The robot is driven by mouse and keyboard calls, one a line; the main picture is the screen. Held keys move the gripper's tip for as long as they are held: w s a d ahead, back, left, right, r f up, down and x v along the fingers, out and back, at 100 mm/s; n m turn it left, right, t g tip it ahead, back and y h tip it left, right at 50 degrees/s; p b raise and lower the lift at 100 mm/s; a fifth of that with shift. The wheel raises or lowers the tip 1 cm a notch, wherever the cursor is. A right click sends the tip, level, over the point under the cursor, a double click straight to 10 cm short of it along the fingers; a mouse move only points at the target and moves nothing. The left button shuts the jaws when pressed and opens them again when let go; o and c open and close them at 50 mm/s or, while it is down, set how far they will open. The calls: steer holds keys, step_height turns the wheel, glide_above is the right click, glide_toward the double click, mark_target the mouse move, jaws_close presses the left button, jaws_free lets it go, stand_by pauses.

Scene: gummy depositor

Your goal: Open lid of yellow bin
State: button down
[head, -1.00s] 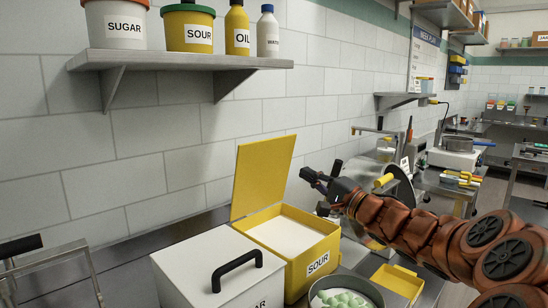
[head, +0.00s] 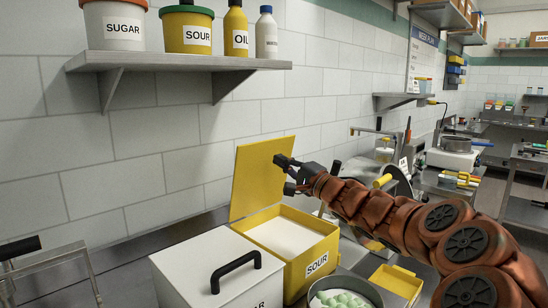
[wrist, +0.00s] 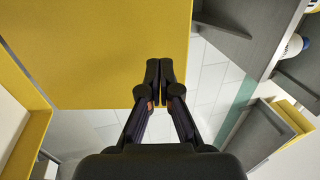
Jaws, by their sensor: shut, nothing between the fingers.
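The yellow bin (head: 312,262), labelled SOUR, stands on the counter with white contents showing inside. Its yellow lid (head: 258,172) stands raised at the bin's back edge, leaning slightly toward the wall. In the wrist view the lid (wrist: 105,45) fills the upper left, and the bin's rim (wrist: 32,140) shows at the lower left. My gripper (head: 277,160) is shut and empty at the lid's right edge in the head view. The gripper also shows in the wrist view (wrist: 159,66), its tips overlapping the lid near its edge. I cannot tell whether they touch it.
A white bin (head: 200,270) with a black handle stands left of the yellow bin. A bowl of green gummies (head: 345,296) and a small yellow container (head: 398,281) stand in front right. A shelf (head: 180,60) with tubs and bottles hangs above.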

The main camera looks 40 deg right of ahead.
mark_target(267, 152)
steer(key=shift+x, duration=1.65)
steer(key=shift+r, duration=0.1)
